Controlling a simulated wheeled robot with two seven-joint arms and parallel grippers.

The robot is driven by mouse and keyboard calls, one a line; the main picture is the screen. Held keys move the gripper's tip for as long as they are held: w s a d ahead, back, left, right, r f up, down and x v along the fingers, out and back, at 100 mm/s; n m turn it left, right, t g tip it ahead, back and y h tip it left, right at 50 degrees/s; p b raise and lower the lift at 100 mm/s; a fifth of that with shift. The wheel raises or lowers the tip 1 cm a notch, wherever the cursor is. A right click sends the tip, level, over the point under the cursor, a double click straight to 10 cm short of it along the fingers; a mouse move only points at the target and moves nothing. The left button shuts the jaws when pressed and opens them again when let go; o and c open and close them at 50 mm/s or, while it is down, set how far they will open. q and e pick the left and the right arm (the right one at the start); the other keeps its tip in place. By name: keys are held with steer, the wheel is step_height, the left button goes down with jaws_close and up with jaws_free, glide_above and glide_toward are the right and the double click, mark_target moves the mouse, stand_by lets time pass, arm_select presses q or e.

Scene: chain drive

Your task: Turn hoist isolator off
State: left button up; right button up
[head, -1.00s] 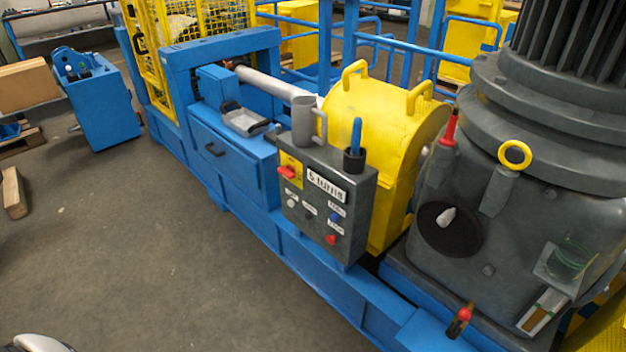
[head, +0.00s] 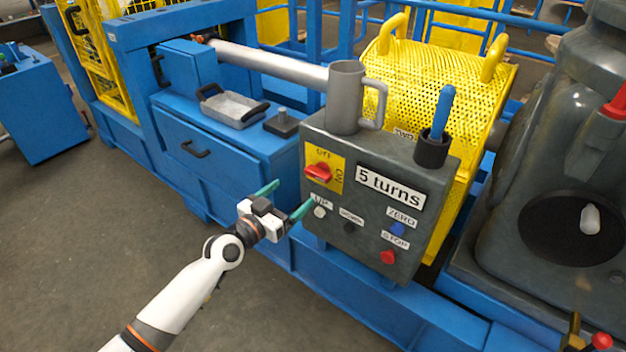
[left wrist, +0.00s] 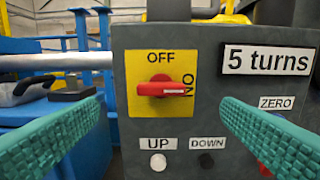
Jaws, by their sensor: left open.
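The hoist isolator is a red rotary knob (head: 318,172) on a yellow plate (left wrist: 140,108) at the upper left of the grey control box (head: 345,235). The plate reads OFF at the top and ON, turned sideways, at the right. In the left wrist view the red handle (left wrist: 160,89) lies horizontal, and its white-marked end points right to ON. My left gripper (head: 285,194) is open and empty, in front of the box and a little left of and below the knob. In the left wrist view its green fingers (left wrist: 160,120) flank the plate, apart from the knob. My right gripper is not in view.
Below the plate are a white UP button (head: 320,211) and a black DOWN button (head: 349,227). A blue ZERO button (head: 397,229) and red STOP button (head: 388,257) sit to the right. A grey mug (head: 345,97) and a holder with a blue-handled tool (head: 441,112) stand on the box.

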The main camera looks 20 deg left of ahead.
mark_target(315, 175)
arm_select(q)
steer(key=b+x, duration=0.1)
steer(key=x, duration=0.8)
steer(key=shift+d+f, duration=0.1)
steer(key=shift+w+d, duration=0.15)
steer(key=shift+w, duration=0.25)
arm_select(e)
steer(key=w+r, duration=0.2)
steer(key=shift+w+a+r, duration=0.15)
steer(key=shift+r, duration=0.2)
arm_select(q)
steer(key=c, duration=1)
